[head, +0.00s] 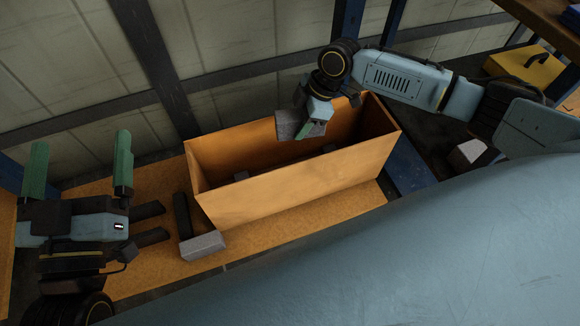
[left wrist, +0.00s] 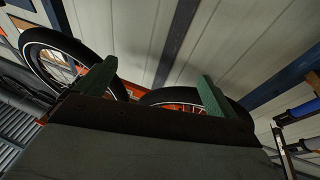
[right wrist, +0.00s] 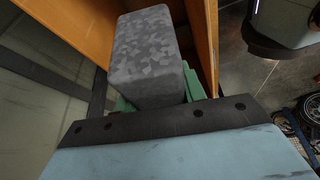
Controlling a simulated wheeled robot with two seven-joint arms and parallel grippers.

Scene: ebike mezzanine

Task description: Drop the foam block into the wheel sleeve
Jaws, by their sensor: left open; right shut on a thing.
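The foam block (head: 289,124) is a speckled grey block in my right gripper (head: 303,124). It also fills the upper middle of the right wrist view (right wrist: 146,50), between the green fingers. The right gripper is shut on it. The wheel sleeve (head: 300,185) is a long, open-topped, tan box at the centre of the head view; its wall also shows in the right wrist view (right wrist: 205,38). The block is over the far side of the sleeve's opening. My left gripper (head: 78,165) is open and empty, left of the sleeve, its green fingers apart.
Small grey pieces (head: 240,176) lie inside the sleeve, partly hidden. A light grey block (head: 203,246) and a dark bar (head: 181,214) lie left of the sleeve. Another pale block (head: 468,152) and a yellow case (head: 525,68) are at right. Bicycle wheels (left wrist: 65,60) show in the left wrist view.

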